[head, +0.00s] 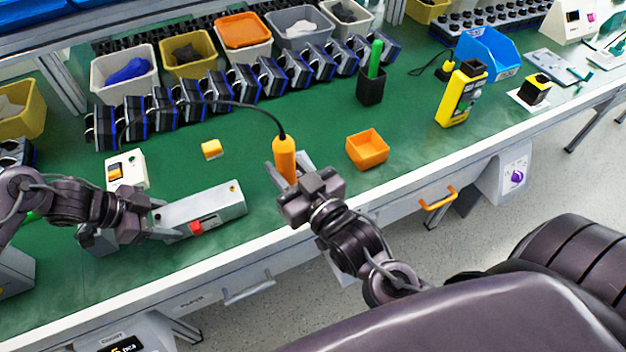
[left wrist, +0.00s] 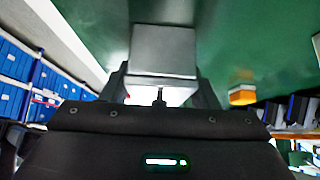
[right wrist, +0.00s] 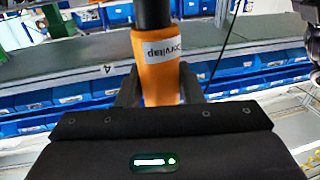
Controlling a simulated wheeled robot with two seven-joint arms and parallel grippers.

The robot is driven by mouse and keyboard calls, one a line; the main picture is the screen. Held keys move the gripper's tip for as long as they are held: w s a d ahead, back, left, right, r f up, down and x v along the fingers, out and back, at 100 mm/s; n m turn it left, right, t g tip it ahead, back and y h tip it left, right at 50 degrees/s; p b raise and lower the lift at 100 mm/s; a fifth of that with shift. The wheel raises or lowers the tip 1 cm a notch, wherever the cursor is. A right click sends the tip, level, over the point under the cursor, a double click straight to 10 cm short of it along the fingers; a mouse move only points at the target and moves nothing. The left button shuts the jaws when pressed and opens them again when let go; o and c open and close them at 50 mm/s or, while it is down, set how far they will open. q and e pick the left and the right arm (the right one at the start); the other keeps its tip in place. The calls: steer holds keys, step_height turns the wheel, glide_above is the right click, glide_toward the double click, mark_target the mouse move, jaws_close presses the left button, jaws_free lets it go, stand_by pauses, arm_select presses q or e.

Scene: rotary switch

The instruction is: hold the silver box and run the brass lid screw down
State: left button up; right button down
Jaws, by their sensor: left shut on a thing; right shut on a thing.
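The silver box (head: 207,208) lies on the green bench in the head view, with a red patch (head: 195,228) on its near side. My left gripper (head: 158,226) is shut on its left end. In the left wrist view the box (left wrist: 163,52) sits between the fingers. My right gripper (head: 288,180) is shut on an orange powered screwdriver (head: 284,155), to the right of the box and apart from it. In the right wrist view the screwdriver (right wrist: 157,65) stands nearly upright between the fingers. Its tip is hidden in the head view.
An orange tray (head: 367,151) is right of the screwdriver. A yellow block (head: 211,149) and a white switch box (head: 126,170) lie behind the silver box. A row of black-and-blue units (head: 215,85) stands further back. The screwdriver's cable (head: 245,106) arcs left.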

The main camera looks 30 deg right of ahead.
steer(key=w+a+r+n+g+y, duration=0.2)
steer(key=w+a+r+n+y, duration=0.3)
steer(key=w+a+r, duration=0.4)
steer(key=shift+m+y, duration=0.4)
steer(key=shift+m, duration=0.2)
steer(key=shift+s+a+f, duration=0.15)
steer(key=shift+s+f, duration=0.05)
steer(key=shift+f, duration=0.65)
steer(key=shift+s+a+f, duration=0.2)
steer(key=shift+s+f, duration=0.05)
steer(key=shift+f, duration=0.65)
steer(key=shift+s+a+f, duration=0.15)
steer(key=shift+s+f, duration=0.05)
steer(key=shift+f, duration=0.65)
arm_select(q)
steer(key=o, duration=0.7)
steer(key=c, duration=0.5)
steer(key=shift+c, duration=1)
arm_select(e)
steer(key=c, duration=1.5)
jaws_free()
jaws_close()
